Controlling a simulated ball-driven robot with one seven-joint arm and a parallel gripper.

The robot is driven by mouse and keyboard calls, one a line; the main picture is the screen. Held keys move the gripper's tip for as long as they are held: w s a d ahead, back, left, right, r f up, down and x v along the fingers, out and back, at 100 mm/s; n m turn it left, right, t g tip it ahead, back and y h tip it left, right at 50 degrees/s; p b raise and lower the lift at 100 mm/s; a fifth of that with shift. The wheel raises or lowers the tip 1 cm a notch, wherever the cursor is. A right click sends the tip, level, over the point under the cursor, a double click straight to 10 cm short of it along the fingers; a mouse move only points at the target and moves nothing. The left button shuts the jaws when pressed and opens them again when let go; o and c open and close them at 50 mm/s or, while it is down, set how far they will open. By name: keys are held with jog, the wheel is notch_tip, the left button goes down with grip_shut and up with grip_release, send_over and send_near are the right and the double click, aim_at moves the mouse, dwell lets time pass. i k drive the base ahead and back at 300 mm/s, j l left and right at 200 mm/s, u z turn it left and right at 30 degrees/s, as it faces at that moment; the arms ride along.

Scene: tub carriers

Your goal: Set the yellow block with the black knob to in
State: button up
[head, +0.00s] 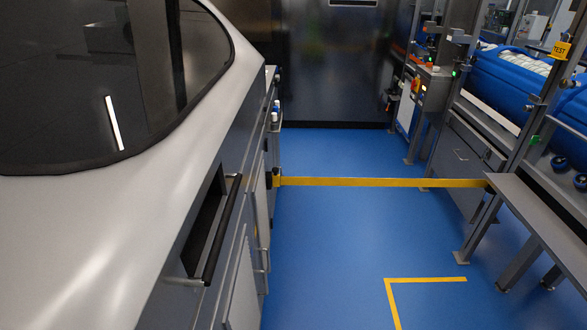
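I cannot make out a yellow block with a black knob for certain in the head view. A small grey control box (432,90) on the right-hand frame carries small yellow and red parts. They are too small to tell whether one is the block or has a knob. My gripper is not in view.
A yellow belt (380,182) crosses the aisle at about waist height. A large grey machine (120,220) with a dark window lines the left. Blue floor (325,235) is clear before the belt.

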aim_at(275, 177)
jog(key=i+u, duration=0.15)
jog(key=i, duration=0.3)
jog(key=i+l+u, duration=0.15)
jog(key=i, duration=0.3)
jog(key=i+l, duration=0.2)
jog(key=i, duration=0.25)
jog(key=i+l+u, duration=0.1)
jog(key=i, duration=0.4)
